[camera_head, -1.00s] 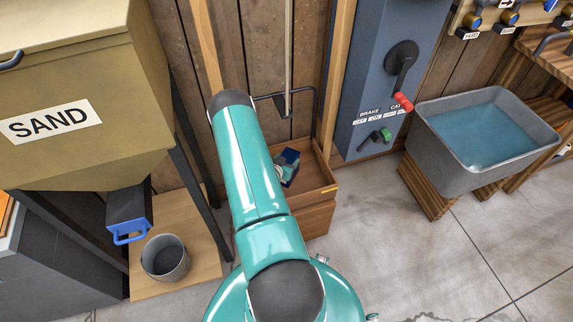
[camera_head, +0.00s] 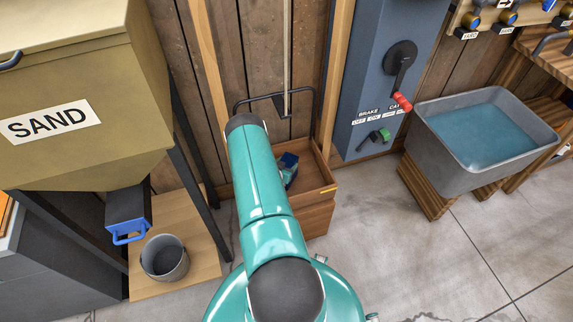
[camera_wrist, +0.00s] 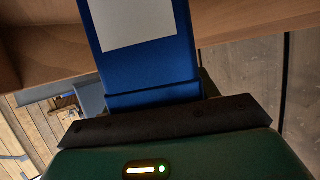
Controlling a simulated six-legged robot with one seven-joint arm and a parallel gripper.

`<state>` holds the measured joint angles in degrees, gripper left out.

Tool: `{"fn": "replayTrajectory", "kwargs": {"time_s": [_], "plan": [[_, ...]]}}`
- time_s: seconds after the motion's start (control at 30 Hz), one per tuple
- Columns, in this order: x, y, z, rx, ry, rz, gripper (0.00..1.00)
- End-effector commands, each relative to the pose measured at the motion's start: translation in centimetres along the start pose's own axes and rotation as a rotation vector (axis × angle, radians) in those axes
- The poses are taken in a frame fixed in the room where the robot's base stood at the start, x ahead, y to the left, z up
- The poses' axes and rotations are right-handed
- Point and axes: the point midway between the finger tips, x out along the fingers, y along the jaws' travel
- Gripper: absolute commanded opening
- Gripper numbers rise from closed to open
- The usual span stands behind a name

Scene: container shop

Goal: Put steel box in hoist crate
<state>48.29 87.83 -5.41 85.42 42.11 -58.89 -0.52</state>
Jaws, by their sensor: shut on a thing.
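The steel box appears to be the blue block with a pale panel (camera_wrist: 152,65) in the wrist view. My gripper (camera_wrist: 165,121) is shut on its near end. In the head view the dark blue box (camera_head: 289,159) shows inside the outline of the hoist crate, with part of my gripper (camera_head: 287,177) beside it. The hoist crate (camera_head: 305,215) is an open wooden box with a black bail, standing against the plank wall. My arm hides its left part. I cannot tell whether the box touches the crate floor.
A sand hopper (camera_head: 75,85) with a blue-handled chute stands at left, above a grey bucket (camera_head: 164,260) on a wooden board. A grey lever panel (camera_head: 385,80) rises right of the crate. A water trough (camera_head: 450,150) stands farther right. The floor at front right is clear.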

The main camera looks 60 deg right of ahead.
Motion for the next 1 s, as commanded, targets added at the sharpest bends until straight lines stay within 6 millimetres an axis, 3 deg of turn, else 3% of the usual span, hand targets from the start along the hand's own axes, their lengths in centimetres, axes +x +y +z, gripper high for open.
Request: {"fn": "replayTrajectory", "kwargs": {"time_s": [0.03, 0.13, 0.53, 0.67, 1.0], "plan": [[0.0, 0.0, 0.1, 0.0, -0.001, 0.0, 0.63], [0.0, 0.0, 0.1, 0.0, 0.0, 0.0, 0.81], [-0.6, -0.1, -0.2, -0.001, 0.0, -0.001, 0.81], [-2.5, -0.1, -0.2, -0.003, -0.002, -0.002, 0.81], [-9.7, -0.1, -0.2, -0.003, -0.001, -0.003, 0.81]]}}
